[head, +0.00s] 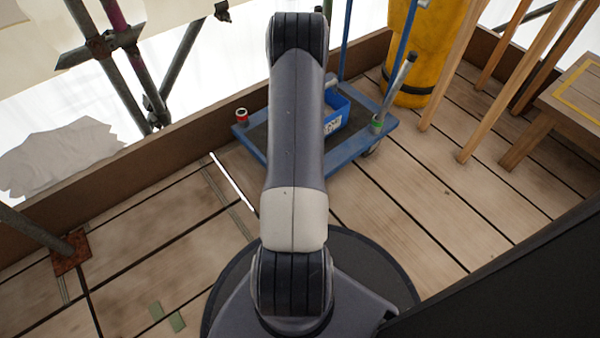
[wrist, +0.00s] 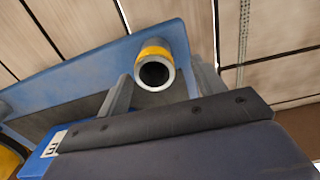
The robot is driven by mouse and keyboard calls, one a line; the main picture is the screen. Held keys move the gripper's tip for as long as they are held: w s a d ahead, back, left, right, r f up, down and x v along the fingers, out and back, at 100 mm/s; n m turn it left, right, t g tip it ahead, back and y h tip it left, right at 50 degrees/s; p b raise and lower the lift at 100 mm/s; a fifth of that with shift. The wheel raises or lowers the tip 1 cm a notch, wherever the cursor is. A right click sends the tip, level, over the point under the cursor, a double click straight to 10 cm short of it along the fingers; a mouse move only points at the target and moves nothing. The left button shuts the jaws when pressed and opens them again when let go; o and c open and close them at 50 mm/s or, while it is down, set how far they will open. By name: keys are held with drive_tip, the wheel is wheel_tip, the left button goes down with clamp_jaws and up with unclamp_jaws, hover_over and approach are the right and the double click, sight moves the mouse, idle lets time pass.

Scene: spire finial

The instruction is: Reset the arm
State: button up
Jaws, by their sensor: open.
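My arm (head: 296,130) stretches away from me across the middle of the head view and hides my gripper there. In the wrist view my gripper (wrist: 160,80) shows two grey fingers set apart, with the dark gripper body below them. A short grey tube with a yellow band (wrist: 154,52) appears between the fingers, its open end facing the camera. I cannot tell whether a finger touches it. Blue cart edge (wrist: 75,70) lies behind it.
A blue cart (head: 345,155) with a blue bin (head: 336,110), a red-banded socket (head: 241,115) and a green-banded socket (head: 377,124) stands beyond my base. A yellow barrel (head: 425,50), a wooden table (head: 575,95) and scaffold poles surround it. Plank floor at left is mostly clear.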

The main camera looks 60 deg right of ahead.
wheel_tip(320, 180, up, 6)
drive_tip(key=shift+f+p, duration=0.15)
drive_tip(key=shift+p, duration=0.7)
wheel_tip(320, 180, down, 11)
drive_tip(key=b, duration=0.5)
drive_tip(key=shift+w+a, duration=0.25)
drive_tip(key=shift+a, duration=0.35)
drive_tip(key=shift+r+p, duration=0.2)
drive_tip(key=shift+p, duration=0.1)
